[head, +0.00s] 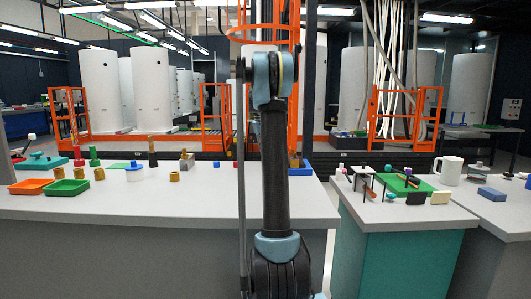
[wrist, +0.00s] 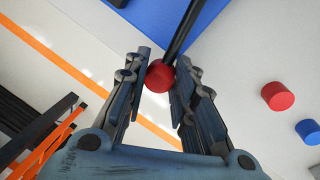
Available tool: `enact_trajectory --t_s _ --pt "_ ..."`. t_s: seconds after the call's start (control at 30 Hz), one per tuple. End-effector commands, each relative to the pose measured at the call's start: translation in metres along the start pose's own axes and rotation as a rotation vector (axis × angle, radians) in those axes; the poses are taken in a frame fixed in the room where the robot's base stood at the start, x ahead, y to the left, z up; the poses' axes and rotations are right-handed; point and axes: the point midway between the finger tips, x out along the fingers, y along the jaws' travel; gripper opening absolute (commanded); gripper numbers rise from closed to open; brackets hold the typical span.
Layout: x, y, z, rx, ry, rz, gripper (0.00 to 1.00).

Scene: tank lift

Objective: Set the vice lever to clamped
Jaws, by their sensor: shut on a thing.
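The lever is a black rod (wrist: 182,30) with a round red knob (wrist: 159,77) at its end, seen in the wrist view. The rod runs up and slightly right from the knob, over a blue surface (wrist: 215,25), and leaves the top of the picture. My gripper (wrist: 164,66) has its two dark fingers on either side of the knob, shut on it. In the head view my arm stands in front, and I cannot make out the gripper or the lever.
In the wrist view, a red cylinder (wrist: 278,96) and a blue cylinder (wrist: 308,131) lie to the right. In the head view, the long grey bench (head: 110,212) carries an orange tray (head: 32,186), a green tray (head: 67,187) and several small parts. A white mug (head: 449,170) stands right.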

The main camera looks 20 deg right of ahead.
Motion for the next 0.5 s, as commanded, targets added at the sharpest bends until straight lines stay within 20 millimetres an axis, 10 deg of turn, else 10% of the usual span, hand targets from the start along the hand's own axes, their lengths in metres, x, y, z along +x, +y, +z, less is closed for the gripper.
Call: enact_trajectory --t_s 0.03,0.07,0.13,0.5 --pt "-0.0006 0.0008 -0.0015 -0.001 0.004 0.002 0.0" --pt "-0.0006 0.0008 -0.0015 -0.001 0.003 0.002 0.29" --pt "-0.0005 0.0007 -0.0012 -0.001 0.003 0.002 0.45" --pt "-0.0016 0.0 -0.0004 -0.001 0.001 0.001 0.46"
